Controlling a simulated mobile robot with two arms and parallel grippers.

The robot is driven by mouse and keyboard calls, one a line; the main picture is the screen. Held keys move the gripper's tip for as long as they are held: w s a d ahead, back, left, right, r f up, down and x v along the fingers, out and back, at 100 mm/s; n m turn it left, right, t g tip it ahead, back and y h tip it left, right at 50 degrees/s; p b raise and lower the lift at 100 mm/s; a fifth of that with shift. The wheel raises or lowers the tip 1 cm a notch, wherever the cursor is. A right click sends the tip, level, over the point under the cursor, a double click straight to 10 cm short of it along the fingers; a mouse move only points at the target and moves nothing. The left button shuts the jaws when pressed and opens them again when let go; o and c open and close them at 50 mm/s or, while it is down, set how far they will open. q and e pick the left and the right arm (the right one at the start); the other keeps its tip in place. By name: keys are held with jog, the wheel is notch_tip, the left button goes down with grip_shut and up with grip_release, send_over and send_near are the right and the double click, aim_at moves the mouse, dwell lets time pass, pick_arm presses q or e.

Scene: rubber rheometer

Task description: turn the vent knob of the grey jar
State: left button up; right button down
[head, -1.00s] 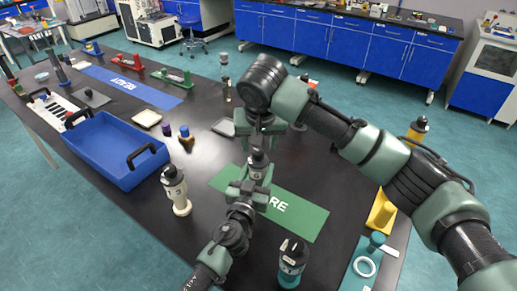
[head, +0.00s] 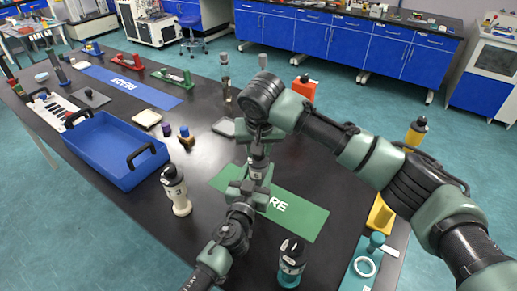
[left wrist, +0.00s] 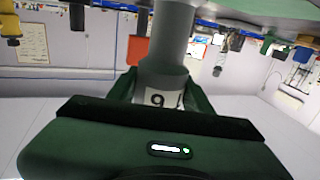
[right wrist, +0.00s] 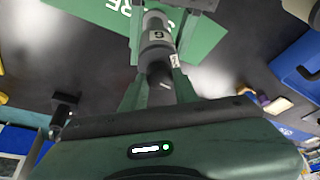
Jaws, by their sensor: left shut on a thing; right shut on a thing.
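The grey jar (head: 258,172), with a black top and a label reading 9, stands between my two grippers over the green mat (head: 298,212). My left gripper (head: 248,190) is shut around its grey body from the side; the body also fills the middle of the left wrist view (left wrist: 168,45). My right gripper (head: 260,140) comes from above and is shut on the dark vent knob (right wrist: 158,78) at the jar's top. The jar's label shows in the right wrist view (right wrist: 157,36). I cannot tell whether the jar touches the mat.
A cream jar (head: 177,193) stands left of the mat and a teal jar (head: 291,265) in front. A blue tray (head: 105,160) lies at the left. A yellow stand (head: 381,213) is at the right edge.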

jog(key=n+y, duration=0.1)
jog(key=n, duration=0.1)
jog(key=n+y, duration=0.1)
jog(key=n, duration=0.2)
jog(key=shift+d+n+g, duration=0.1)
jog(key=shift+n+g, duration=0.2)
jog(key=shift+g, duration=0.1)
pick_arm(q)
jog(key=shift+a+f, duration=0.1)
pick_arm(e)
jog(key=n, duration=0.2)
jog(key=n+g+y, duration=0.1)
jog(key=n, duration=0.1)
jog(key=shift+w+d+n, duration=0.1)
jog(key=shift+w+n, duration=0.05)
jog(key=shift+n, duration=0.15)
jog(key=shift+y, duration=0.3)
jog(key=c, duration=1.1)
grip_release()
jog(key=shift+r, duration=0.1)
